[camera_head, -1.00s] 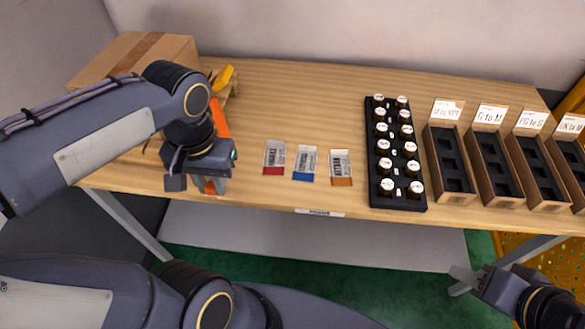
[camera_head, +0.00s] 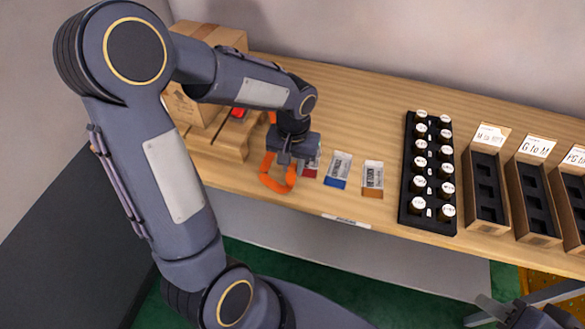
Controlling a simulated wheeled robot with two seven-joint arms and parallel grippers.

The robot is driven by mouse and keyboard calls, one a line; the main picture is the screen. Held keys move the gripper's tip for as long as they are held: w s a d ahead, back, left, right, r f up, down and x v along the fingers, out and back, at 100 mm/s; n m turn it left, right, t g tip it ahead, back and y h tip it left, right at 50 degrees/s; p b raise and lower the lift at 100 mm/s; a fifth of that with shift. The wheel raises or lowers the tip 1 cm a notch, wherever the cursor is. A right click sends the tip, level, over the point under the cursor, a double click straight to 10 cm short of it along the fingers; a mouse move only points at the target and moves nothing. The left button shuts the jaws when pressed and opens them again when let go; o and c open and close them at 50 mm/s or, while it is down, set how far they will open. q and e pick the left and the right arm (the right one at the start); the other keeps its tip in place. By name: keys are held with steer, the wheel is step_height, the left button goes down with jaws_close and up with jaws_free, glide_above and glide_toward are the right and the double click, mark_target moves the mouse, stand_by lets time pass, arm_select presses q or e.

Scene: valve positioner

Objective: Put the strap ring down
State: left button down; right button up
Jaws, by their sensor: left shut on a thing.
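The orange strap ring (camera_head: 272,183) hangs as a loop from my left gripper (camera_head: 285,160), close to the front edge of the wooden table (camera_head: 315,110). My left gripper is shut on the strap's upper part. I cannot tell whether the loop's lower end touches the table top. The gripper partly covers the red-labelled packet beside it. My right gripper (camera_head: 484,311) is at the lower right, below the table's front edge, with its fingers apart and empty.
A blue-labelled packet (camera_head: 337,170) and an orange-labelled packet (camera_head: 372,180) lie to the right. A black rack (camera_head: 406,205) of white-capped bottles and labelled bins (camera_head: 478,205) stand further right. A cardboard box (camera_head: 195,107) and wooden stand (camera_head: 232,147) are at left.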

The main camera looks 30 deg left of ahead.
mark_target(293, 165)
arm_select(q)
step_height(293, 165, down, 2)
steer(key=shift+f, duration=0.2)
steer(key=shift+f+b, duration=0.5)
steer(key=shift+b, duration=0.05)
steer(key=c, duration=1.2)
jaws_free()
steer(key=shift+c, duration=0.2)
